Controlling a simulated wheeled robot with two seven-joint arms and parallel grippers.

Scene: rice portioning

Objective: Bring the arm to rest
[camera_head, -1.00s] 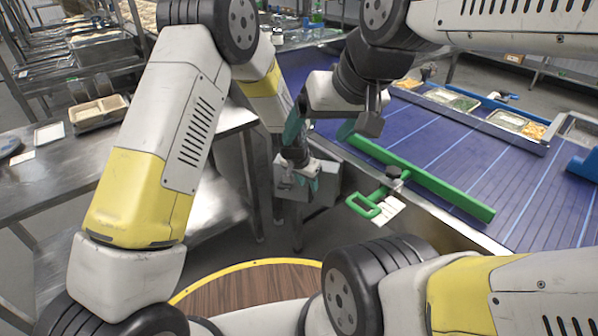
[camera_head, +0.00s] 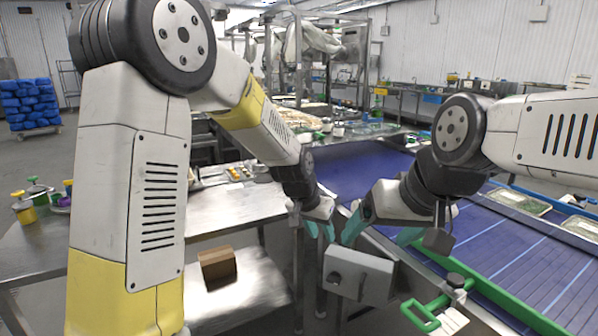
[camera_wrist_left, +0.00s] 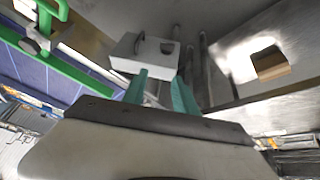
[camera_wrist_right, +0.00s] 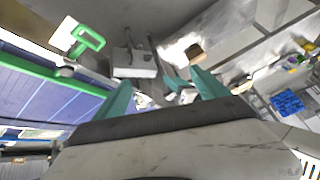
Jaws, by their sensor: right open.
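My left gripper (camera_head: 320,229) hangs empty in the gap between the steel table and the blue conveyor. Its two teal fingers stand apart in the left wrist view (camera_wrist_left: 160,90), with nothing between them. My right gripper (camera_head: 380,232) is just right of it, above a grey box. Its teal fingers are spread and empty in the right wrist view (camera_wrist_right: 162,95). The left gripper's fingers show ahead of it there. The two grippers are close together; I cannot tell whether they touch.
The blue conveyor (camera_head: 350,172) with its green rail (camera_head: 520,318) and green handle (camera_head: 420,317) lies on the right. The grey box (camera_head: 360,275) is under my right gripper. A steel table (camera_head: 225,212) stands left, with a brown box (camera_head: 217,265) on its lower shelf.

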